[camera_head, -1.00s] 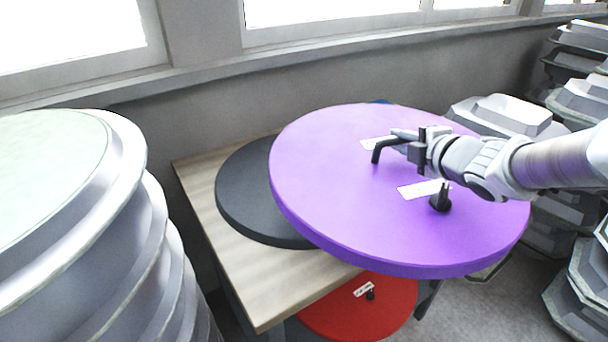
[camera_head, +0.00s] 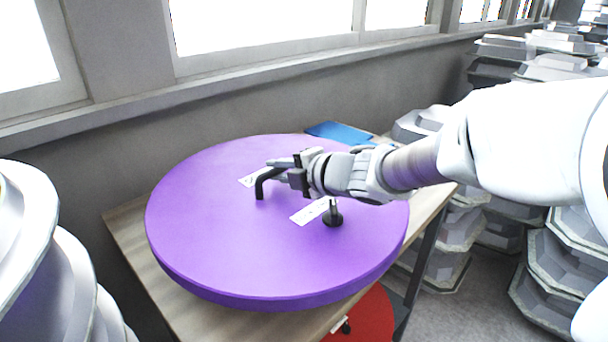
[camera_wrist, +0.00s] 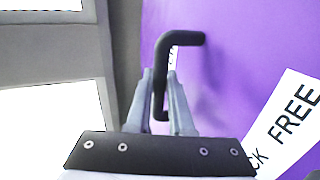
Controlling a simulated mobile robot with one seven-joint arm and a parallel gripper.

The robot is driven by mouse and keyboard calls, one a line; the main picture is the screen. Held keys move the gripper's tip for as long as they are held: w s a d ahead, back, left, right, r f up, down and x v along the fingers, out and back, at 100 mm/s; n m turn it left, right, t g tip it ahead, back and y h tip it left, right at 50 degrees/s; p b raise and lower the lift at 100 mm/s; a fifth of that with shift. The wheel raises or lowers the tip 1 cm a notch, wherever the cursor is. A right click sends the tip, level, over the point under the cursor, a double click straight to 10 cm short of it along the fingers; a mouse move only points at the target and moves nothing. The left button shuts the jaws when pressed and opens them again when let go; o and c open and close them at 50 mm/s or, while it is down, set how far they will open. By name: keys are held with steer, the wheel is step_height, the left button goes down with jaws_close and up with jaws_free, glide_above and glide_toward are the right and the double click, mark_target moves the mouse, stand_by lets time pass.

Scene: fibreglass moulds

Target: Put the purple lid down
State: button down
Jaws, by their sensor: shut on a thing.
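The round purple lid (camera_head: 215,230) is level above the wooden table (camera_head: 128,222) in the head view and covers most of its top. I cannot tell whether it touches the table or hangs just above it. My gripper (camera_head: 282,174) is shut on the lid's black bar handle (camera_head: 262,183). In the wrist view the fingers (camera_wrist: 162,90) close around the handle (camera_wrist: 185,39), with the purple surface (camera_wrist: 235,45) behind. The black disc on the table is hidden under the lid.
A red round lid (camera_head: 370,318) is low beneath the table's front. A blue flat item (camera_head: 340,132) lies at the table's back. The wall and window sill (camera_head: 130,118) are close behind.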

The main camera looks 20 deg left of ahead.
mark_target(295, 198)
steer(key=x, duration=0.3)
steer(key=f+b+x, duration=0.1)
steer(key=x, duration=0.5)
steer(key=shift+w+f, duration=0.1)
steer(key=shift+f, duration=0.35)
steer(key=shift+f+b, duration=0.7)
steer(key=shift+f, duration=1.25)
steer(key=c, duration=0.8)
jaws_free()
steer(key=shift+f, duration=0.15)
steer(key=p+v, duration=0.1)
steer(key=v, duration=1.1)
